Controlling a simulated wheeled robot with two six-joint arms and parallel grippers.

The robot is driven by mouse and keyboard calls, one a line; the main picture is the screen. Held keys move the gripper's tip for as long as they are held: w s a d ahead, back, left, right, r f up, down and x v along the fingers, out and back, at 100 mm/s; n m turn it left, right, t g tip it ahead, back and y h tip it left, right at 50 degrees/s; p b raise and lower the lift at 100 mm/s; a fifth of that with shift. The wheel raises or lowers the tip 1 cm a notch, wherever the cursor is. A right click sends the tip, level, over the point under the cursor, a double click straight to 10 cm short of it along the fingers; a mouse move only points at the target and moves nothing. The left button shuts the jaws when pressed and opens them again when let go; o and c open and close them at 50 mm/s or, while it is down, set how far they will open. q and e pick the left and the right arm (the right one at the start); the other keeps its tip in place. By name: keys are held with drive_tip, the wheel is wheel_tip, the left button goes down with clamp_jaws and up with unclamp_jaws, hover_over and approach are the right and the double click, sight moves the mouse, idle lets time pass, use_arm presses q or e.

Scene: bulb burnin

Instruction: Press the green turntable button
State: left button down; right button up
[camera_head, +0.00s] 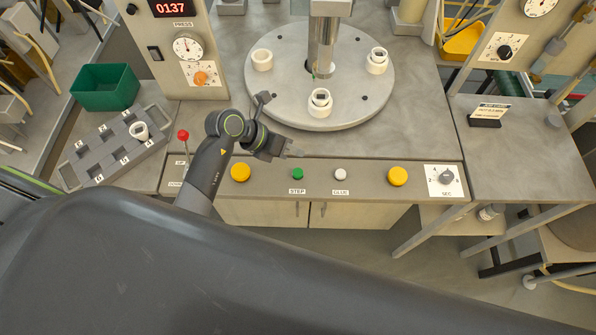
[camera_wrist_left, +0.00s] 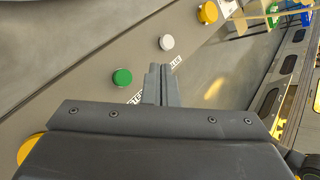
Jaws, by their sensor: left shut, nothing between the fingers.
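The green button (camera_head: 297,174) sits on the front panel above the STEP label, between a yellow button on the left and a white button on the right. The round grey turntable (camera_head: 335,115) is behind it. My left gripper (camera_head: 297,152) is shut and empty, above the panel near the green button, apart from it in the picture. In the left wrist view the green button (camera_wrist_left: 122,77) lies to the left of the shut fingers (camera_wrist_left: 162,70). My right gripper is not in view.
The white button (camera_head: 340,174) is beside the green one. Yellow buttons (camera_head: 240,172) (camera_head: 398,176) and a dial (camera_head: 446,177) share the panel. A red-topped lever (camera_head: 183,135) stands left of my arm. White rings (camera_head: 262,60) sit on the turntable.

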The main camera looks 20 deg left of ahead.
use_arm(q)
drive_tip(key=b, duration=0.6)
hover_over(294, 173)
wheel_tip(294, 173, down, 7)
drive_tip(key=shift+f, duration=0.45)
idle(0.7)
idle(0.5)
drive_tip(key=shift+f+b, duration=0.35)
drive_tip(key=shift+f, duration=0.05)
